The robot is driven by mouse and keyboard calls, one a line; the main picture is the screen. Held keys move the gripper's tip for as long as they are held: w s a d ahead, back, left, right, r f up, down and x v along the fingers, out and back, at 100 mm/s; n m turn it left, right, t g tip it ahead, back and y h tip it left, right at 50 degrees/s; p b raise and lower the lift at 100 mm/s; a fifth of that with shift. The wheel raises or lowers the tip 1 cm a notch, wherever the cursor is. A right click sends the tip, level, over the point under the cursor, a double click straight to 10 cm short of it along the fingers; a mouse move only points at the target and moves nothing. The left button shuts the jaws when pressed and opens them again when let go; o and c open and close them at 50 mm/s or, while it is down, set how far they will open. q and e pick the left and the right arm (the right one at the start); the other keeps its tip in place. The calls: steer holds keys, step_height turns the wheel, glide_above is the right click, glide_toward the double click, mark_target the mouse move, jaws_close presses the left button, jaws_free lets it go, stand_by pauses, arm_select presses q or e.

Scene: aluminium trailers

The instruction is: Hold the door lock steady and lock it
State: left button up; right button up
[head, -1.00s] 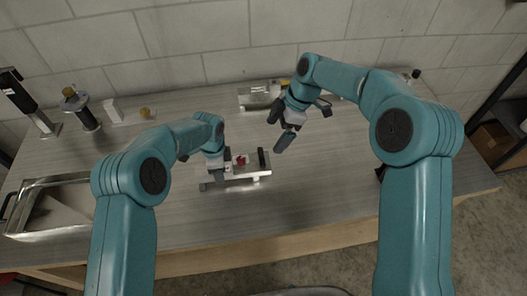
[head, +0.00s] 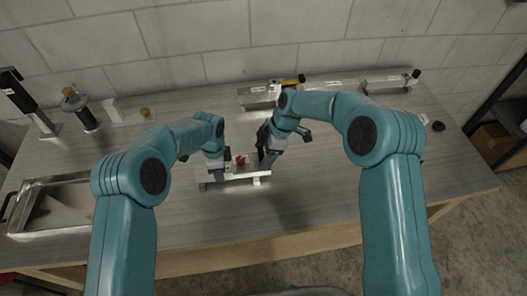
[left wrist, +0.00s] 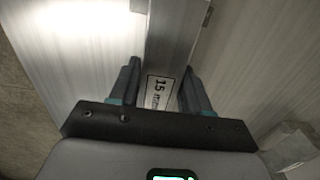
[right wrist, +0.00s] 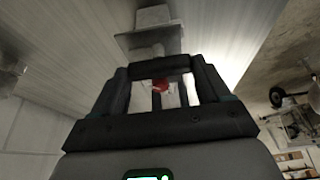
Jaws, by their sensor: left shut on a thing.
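The door lock (head: 250,177) is a light metal bar with a red part (head: 240,160) on top, lying on the table. My left gripper (head: 214,174) is shut on its left end. The left wrist view shows the fingers on both sides of a labelled metal strip of the lock (left wrist: 160,88). My right gripper (head: 265,158) is at the lock's right end, by its black handle. In the right wrist view my right gripper (right wrist: 160,82) has its fingers apart, with a black bar and the red part (right wrist: 160,86) seen between them. The right arm hides most of the handle in the head view.
A metal tray (head: 20,215) is at the left. Other metal latches (head: 390,84) line the back. The table front is clear.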

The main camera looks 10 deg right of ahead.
steer(key=shift+c, duration=1.2)
steer(key=shift+m, duration=0.3)
steer(key=m, duration=0.1)
steer(key=m+t, duration=0.1)
steer(key=m, duration=0.1)
steer(key=shift+s+m+t+h, duration=0.15)
steer(key=shift+m+t+h, duration=0.15)
steer(key=m+t, duration=0.1)
steer(key=m, duration=0.3)
steer(key=shift+s+a+m+h, duration=0.1)
steer(key=shift+m+h, duration=0.2)
steer(key=shift+h, duration=0.1)
steer(key=m+t+h, duration=0.1)
steer(key=m, duration=0.3)
steer(key=shift+a, duration=0.1)
steer(key=m+h, duration=0.1)
steer(key=m, duration=0.1)
steer(key=m+h, duration=0.1)
steer(key=m, duration=0.2)
steer(key=shift+a+t, duration=0.1)
steer(key=shift+t, duration=0.2)
steer(key=o, duration=1)
